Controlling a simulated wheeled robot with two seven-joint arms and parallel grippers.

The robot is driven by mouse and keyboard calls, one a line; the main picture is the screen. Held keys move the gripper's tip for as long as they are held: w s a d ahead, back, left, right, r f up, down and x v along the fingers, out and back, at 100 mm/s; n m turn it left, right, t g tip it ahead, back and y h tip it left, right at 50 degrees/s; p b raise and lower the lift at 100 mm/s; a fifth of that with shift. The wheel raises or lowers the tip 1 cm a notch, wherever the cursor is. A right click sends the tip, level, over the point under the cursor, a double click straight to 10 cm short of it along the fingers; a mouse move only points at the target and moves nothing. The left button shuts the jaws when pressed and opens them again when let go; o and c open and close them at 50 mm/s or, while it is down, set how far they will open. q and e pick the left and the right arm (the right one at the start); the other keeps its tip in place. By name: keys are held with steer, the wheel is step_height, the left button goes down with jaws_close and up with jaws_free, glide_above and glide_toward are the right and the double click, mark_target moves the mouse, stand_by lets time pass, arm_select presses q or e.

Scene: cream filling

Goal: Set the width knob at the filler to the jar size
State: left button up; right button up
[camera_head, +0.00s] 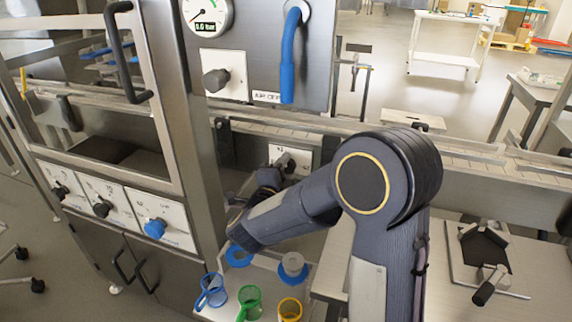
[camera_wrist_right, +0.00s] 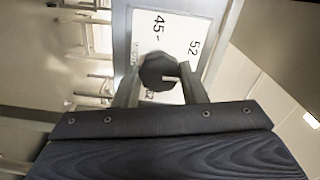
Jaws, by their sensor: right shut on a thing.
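The width knob (camera_wrist_right: 157,70) is dark and faceted on a white plate (camera_wrist_right: 180,32), where the numbers 45 and 52 can be read in the right wrist view. My right gripper (camera_wrist_right: 159,82) is shut on this knob, one finger on each side. In the head view the plate (camera_head: 303,156) is on the front of the conveyor, and my right gripper (camera_head: 279,170) reaches it from the lower left. The fingers and my arm partly hide the knob there. Its exact setting cannot be read. My left gripper is not in view.
Several other knobs, one blue (camera_head: 155,228), sit on the cabinet at left. Blue, green (camera_head: 249,302) and yellow (camera_head: 290,309) cups stand below my arm. A clamp-like device (camera_head: 484,250) is on the right table.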

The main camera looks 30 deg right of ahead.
steer(key=n+p, duration=0.3)
steer(key=n, duration=0.1)
steer(key=shift+r+n, duration=0.15)
steer(key=shift+n, duration=0.15)
steer(key=n+p, duration=0.3)
steer(key=n, duration=0.2)
steer(key=shift+a+n+p, duration=0.1)
steer(key=shift+n+p, duration=0.2)
steer(key=shift+p, duration=0.1)
steer(key=n+p, duration=0.4)
steer(key=n, duration=0.1)
steer(key=n+p, duration=0.2)
steer(key=n, duration=0.1)
steer(key=shift+w, duration=0.1)
steer(key=shift+n+p, duration=0.45)
steer(key=shift+n, duration=0.35)
steer(key=shift+f+n, duration=0.2)
steer(key=shift+n, duration=0.1)
steer(key=o, duration=1)
steer(key=shift+r, duration=0.1)
